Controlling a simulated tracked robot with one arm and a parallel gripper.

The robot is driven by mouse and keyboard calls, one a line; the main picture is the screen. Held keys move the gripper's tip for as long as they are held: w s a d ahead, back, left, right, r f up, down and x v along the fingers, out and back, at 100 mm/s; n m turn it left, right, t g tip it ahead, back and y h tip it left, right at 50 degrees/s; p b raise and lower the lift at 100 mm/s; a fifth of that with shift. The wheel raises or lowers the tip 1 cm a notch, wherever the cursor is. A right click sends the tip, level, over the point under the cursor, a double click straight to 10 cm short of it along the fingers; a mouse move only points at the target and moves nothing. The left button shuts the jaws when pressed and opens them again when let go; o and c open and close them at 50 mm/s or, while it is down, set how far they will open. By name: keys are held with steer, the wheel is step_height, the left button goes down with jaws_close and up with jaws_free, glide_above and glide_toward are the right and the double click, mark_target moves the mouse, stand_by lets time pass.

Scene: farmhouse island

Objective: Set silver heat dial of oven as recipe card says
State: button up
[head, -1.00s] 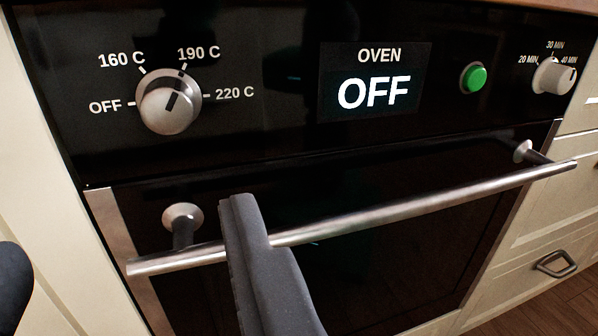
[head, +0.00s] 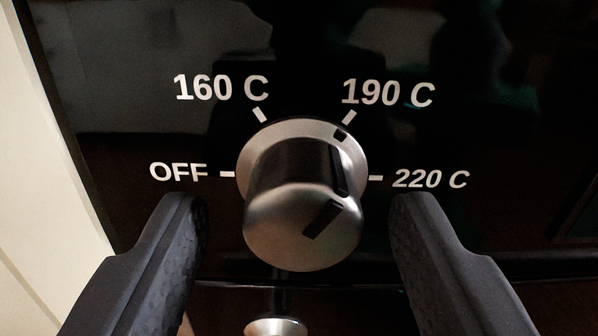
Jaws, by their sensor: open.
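The silver heat dial (head: 301,200) stands out from the black oven panel (head: 300,60) in the middle of the head view. Its dark pointer mark is turned to the upper right, toward the 190 C mark. The printed marks around it read OFF, 160 C, 190 C and 220 C. My gripper (head: 298,215) is open, with one dark finger to the left of the dial and one to the right. Clear gaps show between both fingers and the dial. The recipe card is not in view.
Below the dial shows a round silver handle mount (head: 275,326) of the oven door. A cream cabinet side (head: 30,200) runs along the left edge. The panel around the dial is flat and free.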

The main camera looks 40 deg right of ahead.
steer(key=shift+w+d, duration=0.2)
steer(key=shift+w, duration=0.05)
steer(key=c, duration=1)
steer(key=shift+o, duration=0.2)
steer(key=shift+a, duration=0.35)
steer(key=shift+d+r, duration=0.1)
steer(key=shift+d, duration=0.1)
steer(key=m+b, duration=0.1)
steer(key=m, duration=0.4)
steer(key=shift+m, duration=0.4)
steer(key=m+b, duration=0.2)
steer(key=m, duration=0.1)
steer(key=shift+d+r+m+b, duration=0.1)
steer(key=shift+m+b, duration=0.6)
steer(key=shift+m, duration=0.6)
